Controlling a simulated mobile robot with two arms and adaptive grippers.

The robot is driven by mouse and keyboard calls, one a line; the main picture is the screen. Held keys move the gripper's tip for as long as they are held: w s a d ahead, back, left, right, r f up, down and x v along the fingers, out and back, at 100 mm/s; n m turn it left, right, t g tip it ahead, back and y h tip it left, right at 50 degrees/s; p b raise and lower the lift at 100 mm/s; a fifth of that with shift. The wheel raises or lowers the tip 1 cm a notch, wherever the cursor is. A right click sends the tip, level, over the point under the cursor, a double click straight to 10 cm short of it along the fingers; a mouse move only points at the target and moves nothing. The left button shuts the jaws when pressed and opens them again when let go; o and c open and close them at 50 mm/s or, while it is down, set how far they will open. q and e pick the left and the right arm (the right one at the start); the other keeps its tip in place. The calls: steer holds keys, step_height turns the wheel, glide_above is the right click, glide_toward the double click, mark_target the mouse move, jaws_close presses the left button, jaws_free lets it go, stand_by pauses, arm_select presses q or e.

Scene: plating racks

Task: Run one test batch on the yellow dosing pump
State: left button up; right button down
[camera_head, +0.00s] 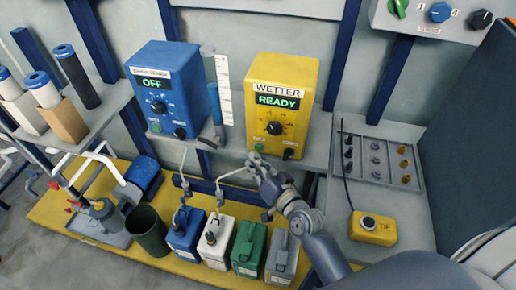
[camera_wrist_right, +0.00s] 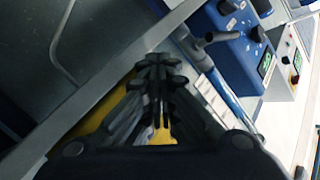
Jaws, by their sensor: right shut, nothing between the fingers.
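The yellow dosing pump (camera_head: 281,104) stands on a grey shelf in the head view, labelled WETTER. Its green display (camera_head: 277,100) reads READY. Below the display is a black dial (camera_head: 274,128), with a small green button (camera_head: 259,147) and a dark knob (camera_head: 288,154) low on the front. My right gripper (camera_head: 258,164) is shut and empty, just below the green button; whether it touches the pump is unclear. The shut fingers also show in the right wrist view (camera_wrist_right: 158,85). My left gripper is not in view.
A blue pump (camera_head: 165,90) reading OFF stands to the left, a clear graduated tube (camera_head: 223,90) between them. Several jugs, including a white one (camera_head: 215,242), stand below on a yellow platform. A yellow button box (camera_head: 373,228) and a connector tray (camera_head: 377,158) lie to the right.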

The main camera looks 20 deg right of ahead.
stand_by(0.5)
steer(key=shift+w+d, duration=0.25)
steer(key=shift+w, duration=0.1)
steer(key=shift+w+d, duration=0.3)
steer(key=shift+w, duration=0.15)
stand_by(0.7)
stand_by(0.3)
steer(key=shift+s+a+p, duration=0.55)
steer(key=shift+s+p, duration=0.05)
steer(key=shift+s, duration=0.2)
steer(key=s+a, duration=0.1)
steer(key=s+a+p, duration=0.1)
steer(key=s, duration=0.2)
steer(key=shift+s+a+p, duration=0.1)
steer(key=shift+a+p, duration=0.3)
